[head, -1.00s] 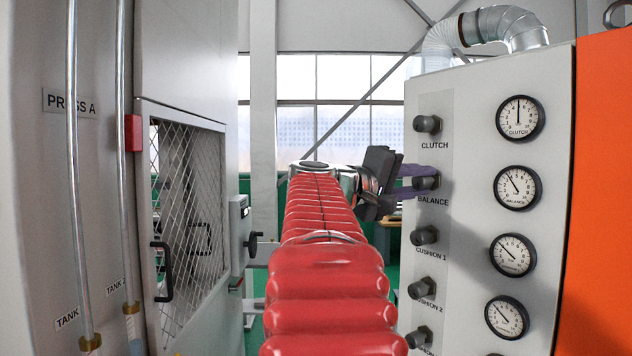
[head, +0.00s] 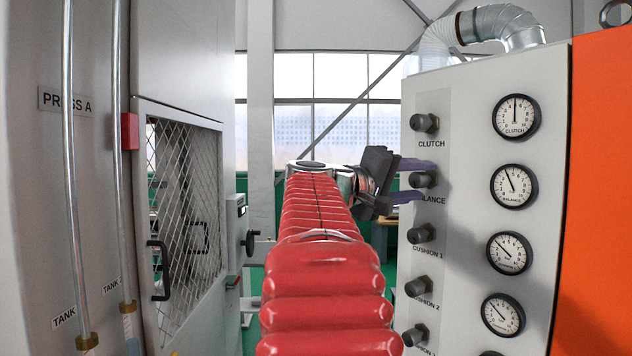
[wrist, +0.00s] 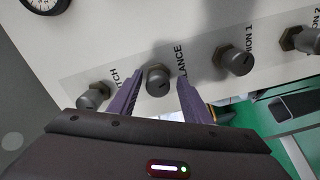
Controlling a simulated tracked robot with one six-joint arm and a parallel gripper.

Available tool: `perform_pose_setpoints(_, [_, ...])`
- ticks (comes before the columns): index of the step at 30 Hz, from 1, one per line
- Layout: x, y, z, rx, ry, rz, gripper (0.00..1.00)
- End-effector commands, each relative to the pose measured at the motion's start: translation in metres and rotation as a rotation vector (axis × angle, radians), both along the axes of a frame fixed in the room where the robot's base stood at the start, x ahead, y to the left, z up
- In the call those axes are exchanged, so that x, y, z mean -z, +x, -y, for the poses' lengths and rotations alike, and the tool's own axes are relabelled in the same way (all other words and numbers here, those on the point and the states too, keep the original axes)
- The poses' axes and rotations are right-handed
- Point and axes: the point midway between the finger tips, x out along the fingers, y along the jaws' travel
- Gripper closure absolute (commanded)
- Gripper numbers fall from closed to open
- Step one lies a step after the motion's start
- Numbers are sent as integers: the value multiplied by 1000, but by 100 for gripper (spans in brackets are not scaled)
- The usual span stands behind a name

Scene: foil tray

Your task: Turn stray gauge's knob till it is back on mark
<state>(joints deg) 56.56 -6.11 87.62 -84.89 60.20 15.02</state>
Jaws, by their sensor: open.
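The BALANCE knob (head: 423,180) is a dark round knob on the pale panel. My gripper (head: 424,181) is open, its purple fingers apart above and below this knob. In the wrist view the fingers (wrist: 160,82) stand either side of the BALANCE knob (wrist: 157,80), with a gap visible on each side. The BALANCE gauge (head: 514,186) has its needle a little left of straight up. The CLUTCH gauge (head: 516,117) needle points about straight up. The CUSHION 1 gauge (head: 509,253) needle points up and left. Any target marks are too small to tell.
The CLUTCH knob (head: 424,123) is above and the CUSHION 1 knob (head: 421,233) below. Another gauge (head: 503,314) sits lower on the panel (head: 465,90). A mesh door (head: 185,230) and vertical pipes stand at the left. An orange surface (head: 605,180) bounds the right.

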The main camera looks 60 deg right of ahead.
Motion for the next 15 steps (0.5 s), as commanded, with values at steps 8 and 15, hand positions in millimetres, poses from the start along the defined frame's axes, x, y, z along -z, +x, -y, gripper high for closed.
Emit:
perform_pose_setpoints(8, [-1,4,-7,-2,-2,0,56])
perform_pose_setpoints(15, [-1,17,-32,-5,-2,0,56])
